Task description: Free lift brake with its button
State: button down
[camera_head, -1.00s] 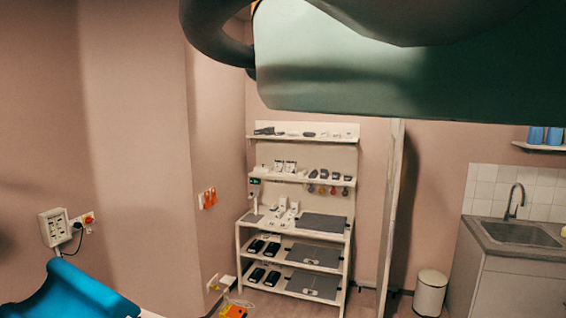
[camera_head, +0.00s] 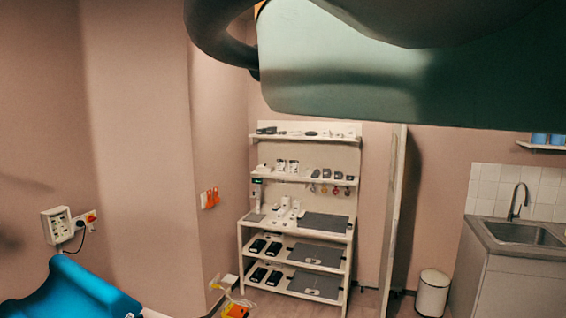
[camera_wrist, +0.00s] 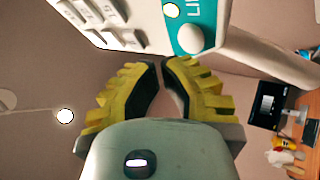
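A pale control panel (camera_wrist: 235,35) fills the top of the wrist view, tilted in the picture. It carries several white keys (camera_wrist: 100,10) at left and a teal label (camera_wrist: 178,28) with the letters "LI" showing; the rest of the word is cut off. The tips appear just below and left of the grey button; contact cannot be told. The head view does not show the gripper clearly.
A large grey-green shape (camera_head: 400,90) covers the upper right of the head view. A shelf unit (camera_head: 349,240) stands at the back, with a bin (camera_head: 433,293) and sink counter (camera_head: 476,262) to its right. A blue padded item (camera_head: 70,292) is at lower left.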

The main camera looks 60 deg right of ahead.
jog(key=shift+s+d, duration=0.1)
jog(key=shift+s+d+b, duration=0.2)
jog(key=shift+s, duration=0.55)
jog(key=shift+s+d+b, duration=0.2)
jog(key=shift+s, duration=0.6)
jog(key=shift+s+d+b, duration=0.2)
jog(key=shift+s, duration=0.55)
